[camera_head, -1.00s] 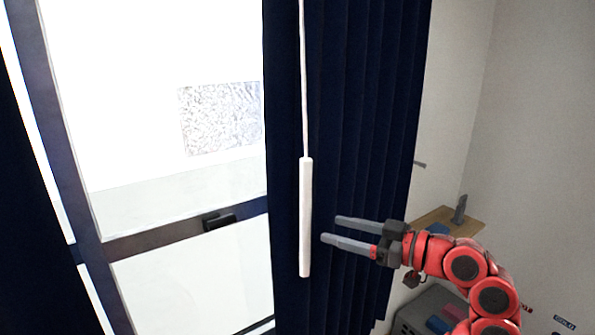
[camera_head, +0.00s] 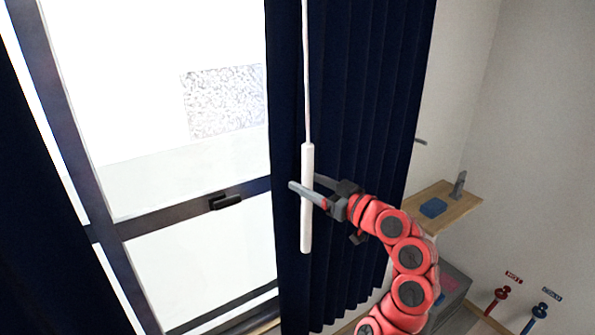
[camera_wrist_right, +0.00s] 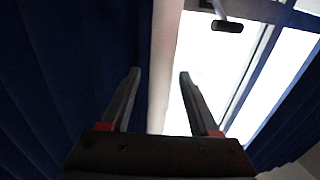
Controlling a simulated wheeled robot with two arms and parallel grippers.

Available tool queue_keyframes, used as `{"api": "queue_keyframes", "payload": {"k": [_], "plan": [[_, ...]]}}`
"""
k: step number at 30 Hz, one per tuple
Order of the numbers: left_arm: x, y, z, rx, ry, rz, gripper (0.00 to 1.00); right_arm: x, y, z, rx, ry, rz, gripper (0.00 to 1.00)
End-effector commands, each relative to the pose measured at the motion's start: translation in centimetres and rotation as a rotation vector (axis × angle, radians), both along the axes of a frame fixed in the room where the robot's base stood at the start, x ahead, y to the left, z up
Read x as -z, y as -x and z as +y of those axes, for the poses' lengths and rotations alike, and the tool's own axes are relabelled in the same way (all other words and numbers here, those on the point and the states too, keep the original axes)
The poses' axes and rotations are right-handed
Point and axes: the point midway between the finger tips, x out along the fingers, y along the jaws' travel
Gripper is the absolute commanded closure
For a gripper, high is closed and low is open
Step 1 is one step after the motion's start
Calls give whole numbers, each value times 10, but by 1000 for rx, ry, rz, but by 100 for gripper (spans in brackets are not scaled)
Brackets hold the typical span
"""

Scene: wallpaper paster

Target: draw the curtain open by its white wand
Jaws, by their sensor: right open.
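The white wand (camera_head: 307,225) hangs upright on a thin pale cord in front of the dark blue curtain (camera_head: 365,110), near that curtain's left edge. My right gripper (camera_head: 304,182) is open at the wand's upper-middle part. One finger crosses in front of the wand and the other finger is partly hidden behind it. In the right wrist view the wand (camera_wrist_right: 162,65) is a pale upright strip between the two open fingers (camera_wrist_right: 160,82), with gaps showing beside it. My left gripper is not in view.
A bright window with a dark frame and a black handle (camera_head: 226,201) is left of the wand. Another dark curtain (camera_head: 40,220) hangs at far left.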

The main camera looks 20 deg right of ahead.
Motion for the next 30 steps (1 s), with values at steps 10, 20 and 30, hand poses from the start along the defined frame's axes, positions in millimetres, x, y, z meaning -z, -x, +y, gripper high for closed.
{"api": "queue_keyframes", "payload": {"k": [10, 20, 30], "plan": [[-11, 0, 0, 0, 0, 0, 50, -1, -31, 18, -1, 2, 0, 38], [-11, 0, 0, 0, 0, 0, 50, 0, -32, 18, 0, 1, 0, 51], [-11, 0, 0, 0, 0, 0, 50, 0, -32, 17, 0, 1, 0, 100]]}}
